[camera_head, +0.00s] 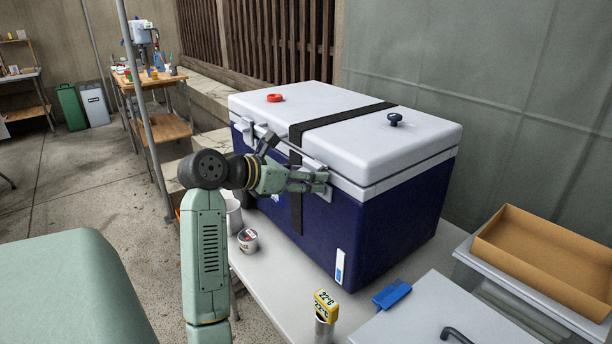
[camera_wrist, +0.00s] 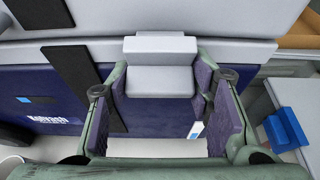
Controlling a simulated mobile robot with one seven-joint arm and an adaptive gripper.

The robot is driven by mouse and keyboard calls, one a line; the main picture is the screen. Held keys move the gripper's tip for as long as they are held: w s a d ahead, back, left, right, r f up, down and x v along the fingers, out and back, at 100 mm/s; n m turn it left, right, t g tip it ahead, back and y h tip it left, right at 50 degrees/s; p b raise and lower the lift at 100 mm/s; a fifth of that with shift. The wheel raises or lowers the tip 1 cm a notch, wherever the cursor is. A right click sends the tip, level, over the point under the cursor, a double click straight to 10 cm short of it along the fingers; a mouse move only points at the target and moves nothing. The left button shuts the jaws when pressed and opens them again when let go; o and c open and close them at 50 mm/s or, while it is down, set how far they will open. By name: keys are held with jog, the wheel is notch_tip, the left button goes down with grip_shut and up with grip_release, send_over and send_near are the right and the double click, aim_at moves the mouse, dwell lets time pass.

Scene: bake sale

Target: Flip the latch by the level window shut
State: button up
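The cooler (camera_head: 325,205) has a navy body and a white lid. Its level window (camera_head: 340,266), a white and blue strip, is low on the front face near the right corner; it also shows in the wrist view (camera_wrist: 196,130). The light grey latch (camera_wrist: 160,80) by the window lies across the lid seam at the top of the front face; I cannot tell whether it is fastened. My gripper (camera_head: 322,183) is at this latch, its fingers apart, one on each side of the latch in the wrist view. Whether they touch it is unclear. The gripper partly hides the latch in the head view.
A black strap (camera_head: 297,190) runs over the cooler left of my gripper. A second latch (camera_head: 245,131) is farther left. Cups (camera_head: 247,240), a yellow thermometer (camera_head: 325,302) and a blue clip-like object (camera_head: 392,294) stand on the table. An orange-brown tray (camera_head: 545,255) is at the right.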

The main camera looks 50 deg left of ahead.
jog(key=o, duration=0.4)
jog(key=v, duration=1.2)
dwell(0.5)
